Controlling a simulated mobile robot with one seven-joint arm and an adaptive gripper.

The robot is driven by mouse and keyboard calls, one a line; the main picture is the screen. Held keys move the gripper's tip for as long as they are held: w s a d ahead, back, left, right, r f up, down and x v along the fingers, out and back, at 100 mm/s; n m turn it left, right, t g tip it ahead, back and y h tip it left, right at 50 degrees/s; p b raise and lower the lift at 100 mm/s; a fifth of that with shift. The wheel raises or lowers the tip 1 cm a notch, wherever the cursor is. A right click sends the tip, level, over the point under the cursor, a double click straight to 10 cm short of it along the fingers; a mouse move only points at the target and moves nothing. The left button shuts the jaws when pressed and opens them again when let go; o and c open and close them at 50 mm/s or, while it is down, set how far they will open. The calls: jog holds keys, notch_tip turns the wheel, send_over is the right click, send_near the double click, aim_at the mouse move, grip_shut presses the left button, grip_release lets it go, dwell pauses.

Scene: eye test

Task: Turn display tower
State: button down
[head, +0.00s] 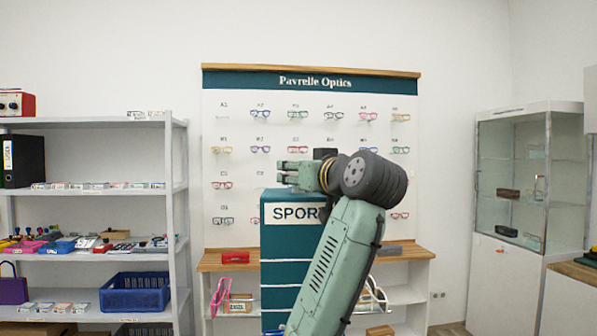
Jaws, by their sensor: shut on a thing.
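The display tower (281,245) is a tall teal column with a white "SPORT" panel facing me, its last letter hidden. It stands upright in front of the eyeglass wall, and my arm covers its right side. My gripper (284,173) is at the top of the tower, fingers pointing left. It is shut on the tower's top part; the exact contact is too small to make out.
A "Pavrelle Optics" wall board (240,110) with rows of glasses is behind. A wooden counter (212,262) holds a red case (235,257). A grey shelf (90,123) stands left, a glass cabinet (512,150) right.

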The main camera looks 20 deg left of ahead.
jog(key=shift+n+g+y, duration=0.5)
jog(key=shift+y, duration=0.1)
jog(key=c, duration=0.9)
grip_release()
jog(key=shift+d, duration=0.1)
jog(key=v, duration=1.2)
